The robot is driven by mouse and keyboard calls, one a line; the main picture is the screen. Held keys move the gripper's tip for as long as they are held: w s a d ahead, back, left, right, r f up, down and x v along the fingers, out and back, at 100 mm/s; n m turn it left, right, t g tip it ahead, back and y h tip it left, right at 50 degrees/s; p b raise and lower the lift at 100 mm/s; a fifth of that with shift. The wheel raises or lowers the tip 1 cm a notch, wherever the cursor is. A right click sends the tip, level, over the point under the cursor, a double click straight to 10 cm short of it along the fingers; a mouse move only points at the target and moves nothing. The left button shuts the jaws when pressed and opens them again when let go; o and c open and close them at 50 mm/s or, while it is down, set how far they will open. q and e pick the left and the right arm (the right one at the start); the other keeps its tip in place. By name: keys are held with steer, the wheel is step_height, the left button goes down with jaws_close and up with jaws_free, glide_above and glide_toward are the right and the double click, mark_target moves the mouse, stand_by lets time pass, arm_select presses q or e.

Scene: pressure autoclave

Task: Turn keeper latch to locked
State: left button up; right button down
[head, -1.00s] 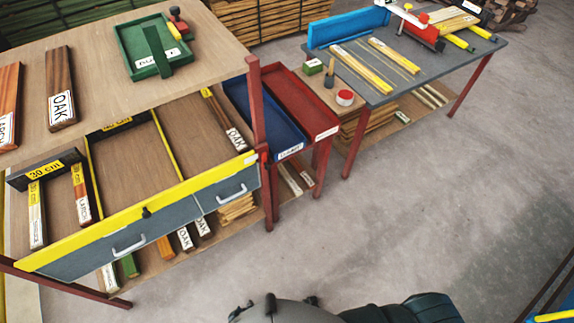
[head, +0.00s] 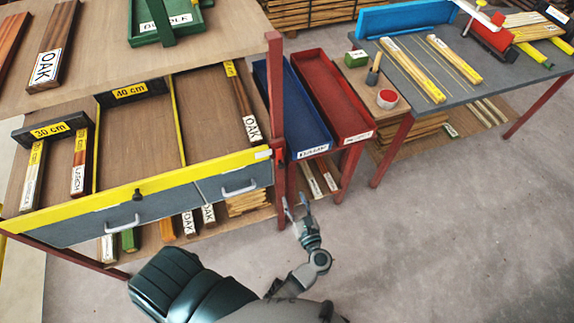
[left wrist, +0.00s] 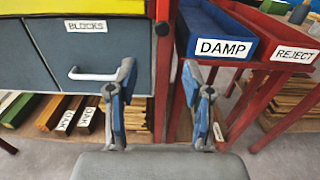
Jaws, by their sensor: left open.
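A small red fitting (head: 278,155), which looks like the keeper latch, sits on the red post (head: 275,90) at the right end of the yellow rail (head: 180,180). A pale end piece lies beside it; I cannot tell which way the latch is turned. My right gripper is not in view.
Grey drawers with handles (head: 239,190) lie left of the post. A blue DAMP tray (head: 290,105) and a red REJECT tray (head: 330,100) stand right of it. A grey worktable (head: 470,90) is further right. The floor in front is clear.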

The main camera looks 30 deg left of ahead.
arm_select(q)
glide_toward(283, 168)
steer(key=x, duration=0.2)
steer(key=p+x, duration=0.1)
steer(key=x, duration=0.1)
steer(key=shift+w+a+r, duration=0.15)
steer(key=shift+w+r, duration=0.05)
steer(key=shift+w, duration=0.05)
steer(key=x, duration=0.5)
steer(key=shift+a+f, duration=0.2)
steer(key=shift+a, duration=0.25)
steer(key=shift+w+a, duration=0.2)
steer(key=shift+a, duration=0.15)
steer(key=shift+d, duration=0.3)
steer(key=shift+c, duration=1)
steer(key=shift+d, duration=0.1)
jaws_close()
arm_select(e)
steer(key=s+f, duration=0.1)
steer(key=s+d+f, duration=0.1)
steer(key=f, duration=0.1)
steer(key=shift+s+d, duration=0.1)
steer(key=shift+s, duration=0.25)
